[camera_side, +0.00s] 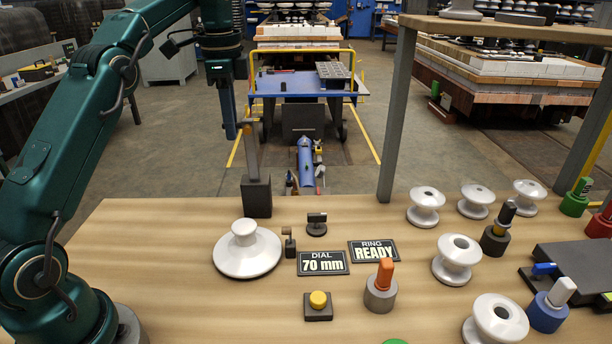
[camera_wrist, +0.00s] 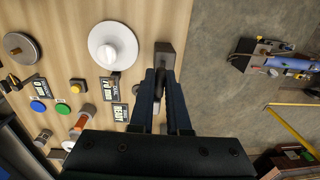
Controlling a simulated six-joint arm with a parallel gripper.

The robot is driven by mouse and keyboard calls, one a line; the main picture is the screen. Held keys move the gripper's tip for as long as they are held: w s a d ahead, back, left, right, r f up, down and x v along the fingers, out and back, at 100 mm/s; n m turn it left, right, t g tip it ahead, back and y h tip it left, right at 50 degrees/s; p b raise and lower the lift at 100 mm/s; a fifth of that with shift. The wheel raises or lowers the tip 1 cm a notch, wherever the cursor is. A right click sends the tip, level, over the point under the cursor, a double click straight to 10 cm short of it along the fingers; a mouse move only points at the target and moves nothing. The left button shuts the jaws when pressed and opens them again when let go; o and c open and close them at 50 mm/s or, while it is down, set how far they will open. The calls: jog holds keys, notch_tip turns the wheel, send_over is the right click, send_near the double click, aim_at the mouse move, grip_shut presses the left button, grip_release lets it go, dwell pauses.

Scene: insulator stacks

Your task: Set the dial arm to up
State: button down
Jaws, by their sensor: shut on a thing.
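A dark block (camera_side: 257,198) stands at the back edge of the wooden bench, and a tall, narrow grey-brown arm (camera_side: 251,158) rises from it. I take this to be the dial arm; it stands nearly upright in the side view. My gripper (camera_side: 246,128) points down at its upper end. In the wrist view the two dark fingers (camera_wrist: 161,100) are closed around the arm, and the block (camera_wrist: 165,52) shows beyond them. The fingers hide part of the arm. A sign (camera_side: 323,262) reads "DIAL 70 mm".
A white insulator disc (camera_side: 247,258) lies just in front of the block. A small dark knob (camera_side: 317,222), a "RING READY" sign (camera_side: 374,251), a yellow button (camera_side: 318,299) and an orange-handled piece (camera_side: 381,288) are nearby. Several white insulators (camera_side: 458,262) stand to the right.

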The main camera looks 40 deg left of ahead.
jog(key=c, duration=0.9)
grip_release()
jog(key=shift+s+d, duration=0.1)
